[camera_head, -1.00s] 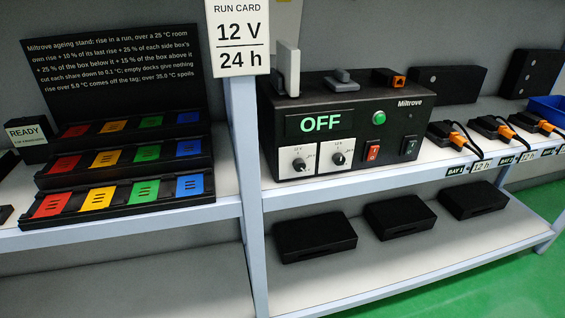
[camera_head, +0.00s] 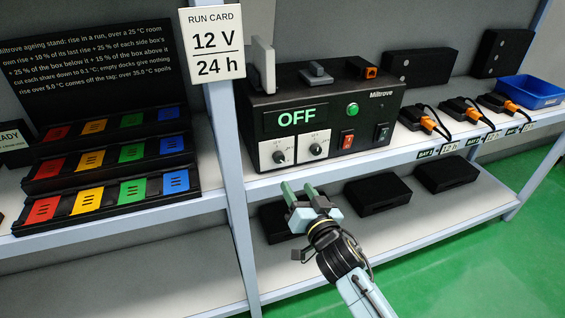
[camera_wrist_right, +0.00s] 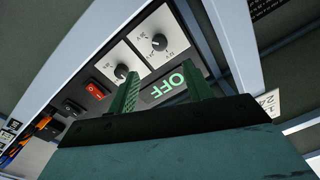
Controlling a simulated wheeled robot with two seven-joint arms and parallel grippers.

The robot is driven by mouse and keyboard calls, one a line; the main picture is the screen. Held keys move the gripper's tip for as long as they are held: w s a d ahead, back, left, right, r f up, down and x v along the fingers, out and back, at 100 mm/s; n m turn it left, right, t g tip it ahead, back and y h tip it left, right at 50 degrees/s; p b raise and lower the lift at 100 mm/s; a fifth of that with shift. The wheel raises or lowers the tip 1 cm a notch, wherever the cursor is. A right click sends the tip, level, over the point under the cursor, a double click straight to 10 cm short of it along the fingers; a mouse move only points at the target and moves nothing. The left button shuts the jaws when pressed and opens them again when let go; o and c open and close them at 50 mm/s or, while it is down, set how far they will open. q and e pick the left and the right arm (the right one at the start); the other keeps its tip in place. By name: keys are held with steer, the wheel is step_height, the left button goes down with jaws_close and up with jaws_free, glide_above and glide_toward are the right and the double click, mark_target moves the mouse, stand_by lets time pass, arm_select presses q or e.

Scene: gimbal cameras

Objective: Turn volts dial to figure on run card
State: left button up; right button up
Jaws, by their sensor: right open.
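The run card (camera_head: 211,42) reads 12 V and 24 h. The black Miltrove box (camera_head: 330,100) has a display (camera_head: 296,118) reading OFF. Below it are a left dial (camera_head: 278,157) and a right dial (camera_head: 316,149), each a black knob on a white plate; their markings are too small to read surely. In the right wrist view the left dial (camera_wrist_right: 159,42) is farther from the red switch than the right dial (camera_wrist_right: 121,71). My right gripper (camera_head: 301,190) is open and empty, below and in front of the dials, touching neither. My left gripper is out of view.
A red switch (camera_head: 347,139), a black switch (camera_head: 382,132) and a green button (camera_head: 352,110) sit right of the dials. The shelf edge (camera_head: 360,166) runs under the box. A post (camera_head: 229,150) stands left. Cabled plugs (camera_head: 428,124) lie right.

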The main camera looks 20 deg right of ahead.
mark_target(280, 159)
steer(key=w, duration=0.7)
steer(key=w+b, duration=0.1)
steer(key=w, duration=0.3)
steer(key=shift+w+a, duration=0.15)
steer(key=shift+a, duration=0.25)
steer(key=c, duration=1)
steer(key=shift+o, duration=0.2)
